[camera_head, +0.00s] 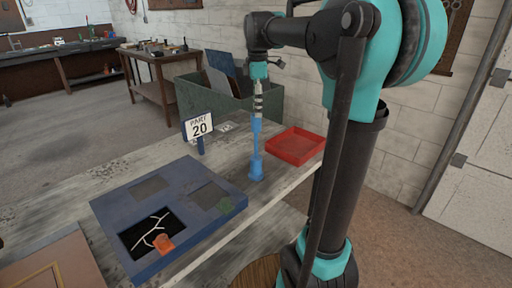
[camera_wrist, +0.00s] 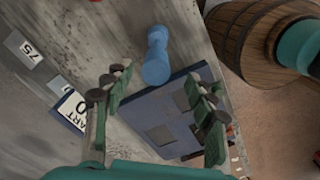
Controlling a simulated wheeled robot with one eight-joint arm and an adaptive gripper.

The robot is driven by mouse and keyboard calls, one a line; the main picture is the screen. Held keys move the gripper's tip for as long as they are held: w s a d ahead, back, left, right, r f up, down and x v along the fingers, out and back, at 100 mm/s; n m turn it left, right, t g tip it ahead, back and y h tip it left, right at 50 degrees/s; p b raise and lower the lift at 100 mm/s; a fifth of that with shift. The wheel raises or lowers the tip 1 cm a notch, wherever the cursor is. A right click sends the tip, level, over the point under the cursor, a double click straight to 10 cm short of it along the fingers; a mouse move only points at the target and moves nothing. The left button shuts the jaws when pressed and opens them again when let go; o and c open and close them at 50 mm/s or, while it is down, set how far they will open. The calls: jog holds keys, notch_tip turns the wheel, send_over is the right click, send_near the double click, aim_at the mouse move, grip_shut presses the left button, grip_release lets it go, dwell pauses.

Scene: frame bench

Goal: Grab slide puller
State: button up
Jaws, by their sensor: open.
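A blue tool (camera_head: 256,168) with a narrow waist and wider ends stands upright on the grey bench top; it is the likeliest slide puller, though its label does not show. In the wrist view the blue tool (camera_wrist: 157,58) lies ahead of the fingers, between their lines. My gripper (camera_head: 258,112) hangs pointing down just above the tool, overlapping its upper end in the head view. In the wrist view my gripper (camera_wrist: 155,85) is open with its two fingers wide apart and nothing held. I cannot tell the exact gap to the tool.
A red tray (camera_head: 295,146) is close on the right. A "PART 20" sign (camera_head: 198,127) stands behind. A barrel (camera_wrist: 240,40) is beside the bench.

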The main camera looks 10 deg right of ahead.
aim_at(256, 126)
notch_tip(256, 126, down, 3)
jog(key=shift+r, duration=0.1)
jog(key=shift+w+a+f, duration=0.1)
jog(key=shift+w+f, duration=0.05)
jog(key=shift+f, duration=1.2)
jog(key=shift+w+a+f, duration=0.1)
jog(key=shift+f, duration=1.25)
jog(key=shift+c, duration=0.2)
grip_shut()
